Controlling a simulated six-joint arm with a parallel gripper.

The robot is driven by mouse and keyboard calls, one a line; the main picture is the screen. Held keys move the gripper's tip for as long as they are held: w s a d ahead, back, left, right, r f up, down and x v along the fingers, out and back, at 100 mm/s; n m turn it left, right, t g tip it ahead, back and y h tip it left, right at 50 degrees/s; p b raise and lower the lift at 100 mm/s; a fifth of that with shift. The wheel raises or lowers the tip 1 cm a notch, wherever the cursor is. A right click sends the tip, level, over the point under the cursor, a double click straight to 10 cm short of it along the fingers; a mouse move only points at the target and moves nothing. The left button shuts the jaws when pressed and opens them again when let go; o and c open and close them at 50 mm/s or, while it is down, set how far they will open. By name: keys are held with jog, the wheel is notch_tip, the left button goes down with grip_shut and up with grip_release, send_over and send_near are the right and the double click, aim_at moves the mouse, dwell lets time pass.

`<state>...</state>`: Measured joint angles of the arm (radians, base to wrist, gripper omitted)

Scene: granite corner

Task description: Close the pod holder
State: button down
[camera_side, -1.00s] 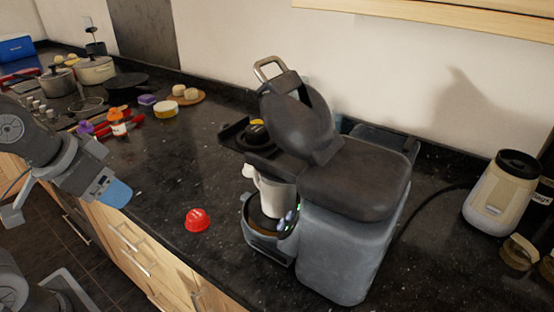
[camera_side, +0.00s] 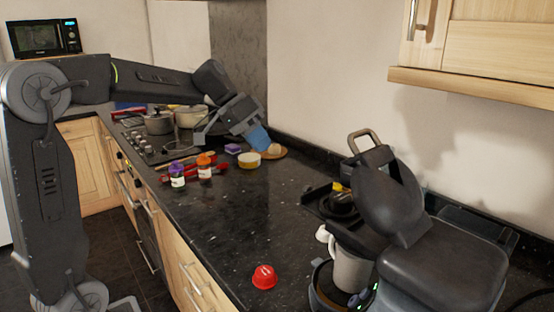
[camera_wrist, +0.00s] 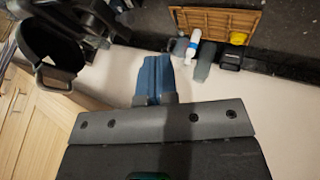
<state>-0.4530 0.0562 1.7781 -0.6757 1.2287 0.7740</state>
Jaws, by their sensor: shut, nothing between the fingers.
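The coffee machine (camera_side: 440,268) stands on the counter at the right in the side view. Its dark lid with a metal handle (camera_side: 364,140) is raised, so the pod holder (camera_side: 340,204) stands open, with a dark pod with a yellow mark in or on it. A white mug (camera_side: 350,268) is below the holder. My gripper (camera_side: 262,142) is shut and empty, over the back of the counter, well left of the machine. In the wrist view the blue fingertips (camera_wrist: 153,78) are together. The lid's handle also shows in the wrist view (camera_wrist: 52,80), upper left.
A red pod (camera_side: 264,277) lies on the counter left of the machine. A wooden cabinet (camera_side: 480,45) hangs above. The counter between bottles and machine is clear.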

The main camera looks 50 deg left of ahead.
aim_at(325, 198)
jog(key=w+d+f, duration=0.3)
jog(key=d+f, duration=0.4)
jog(key=d, duration=0.1)
jog(key=shift+w+d, duration=0.15)
jog(key=shift+d, duration=0.05)
jog(key=shift+f, duration=0.1)
jog(key=d, duration=0.7)
jog(key=shift+d, duration=0.4)
